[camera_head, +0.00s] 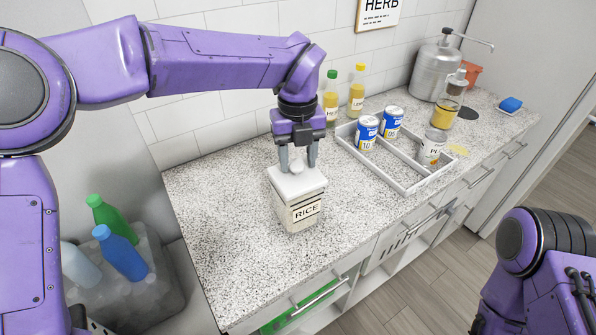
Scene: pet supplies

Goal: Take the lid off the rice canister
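The rice canister (301,213) is a cream, square container with a RICE label. It stands upright on the speckled counter. Its pale lid (296,182) sits on top, with a small round knob (297,167) in the middle. My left gripper (298,162) points down from above, with one finger on each side of the knob. The fingers look apart from the knob, with gaps on both sides, so it is open. My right arm shows at the lower right, but its gripper is out of view.
A white divided tray (402,187) to the right holds two blue cans (367,133) and a labelled jar (431,147). Two bottles (357,91) and a metal canister (435,68) stand at the back. The counter (225,240) is clear left of the rice canister.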

